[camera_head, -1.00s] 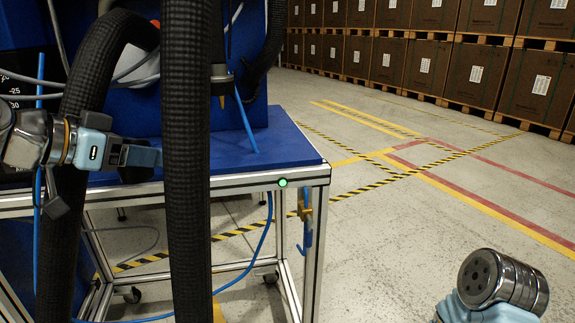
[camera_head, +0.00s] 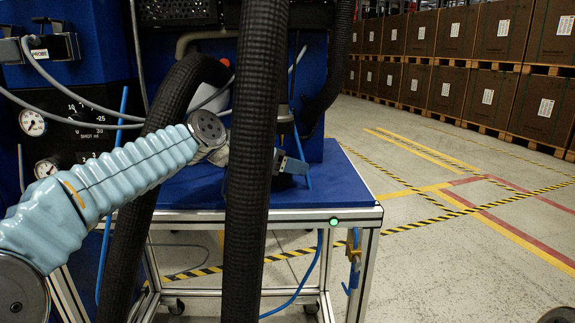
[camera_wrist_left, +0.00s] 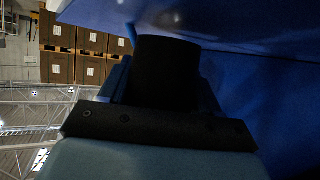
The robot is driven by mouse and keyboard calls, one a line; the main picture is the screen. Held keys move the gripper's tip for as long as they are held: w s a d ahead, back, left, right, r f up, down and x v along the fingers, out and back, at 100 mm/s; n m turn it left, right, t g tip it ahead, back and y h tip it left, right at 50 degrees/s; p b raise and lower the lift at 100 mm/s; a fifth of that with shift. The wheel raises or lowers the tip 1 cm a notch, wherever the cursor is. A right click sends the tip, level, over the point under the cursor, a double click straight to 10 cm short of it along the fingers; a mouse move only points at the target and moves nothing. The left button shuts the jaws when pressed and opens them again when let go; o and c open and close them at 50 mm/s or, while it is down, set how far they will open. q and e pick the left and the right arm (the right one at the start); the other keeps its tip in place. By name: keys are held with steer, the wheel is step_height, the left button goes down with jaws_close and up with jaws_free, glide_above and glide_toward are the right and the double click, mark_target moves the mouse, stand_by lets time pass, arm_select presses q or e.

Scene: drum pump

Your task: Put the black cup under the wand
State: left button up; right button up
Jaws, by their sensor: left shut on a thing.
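The black cup (camera_wrist_left: 165,72) stands out as a dark cylinder between the fingers of my left gripper (camera_wrist_left: 165,85) in the left wrist view. My left gripper is shut on it. In the head view my left gripper (camera_head: 289,164) shows just right of a thick black hose, low over the blue table top (camera_head: 190,190). The hose hides part of my wrist, and the cup is hard to make out there. The wand (camera_head: 284,113) hangs above the gripper, partly behind the hose. I cannot tell whether the cup is directly under it. My right gripper is out of view.
Two thick black hoses (camera_head: 255,130) hang in front of the table, close to my left arm. A panel with gauges (camera_head: 33,122) is at the left. Open floor lies to the right, with stacked brown boxes (camera_head: 490,45) behind.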

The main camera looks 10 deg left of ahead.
arm_select(q)
steer(key=shift+w+d+f+b, duration=0.1)
steer(key=shift+f+b, duration=0.1)
steer(key=shift+f, duration=0.15)
steer(key=shift+w+d+f+b, duration=0.1)
steer(key=shift+f+b, duration=0.05)
steer(key=shift+f, duration=0.2)
steer(key=shift+f, duration=0.1)
steer(key=o, duration=0.6)
steer(key=shift+f, duration=0.1)
steer(key=shift+c, duration=0.2)
steer(key=o, duration=0.5)
steer(key=shift+c, duration=0.2)
steer(key=shift+r, duration=0.25)
steer(key=shift+s+a+r, duration=0.1)
steer(key=shift+s+a, duration=0.2)
steer(key=v, duration=1.1)
steer(key=shift+s, duration=0.15)
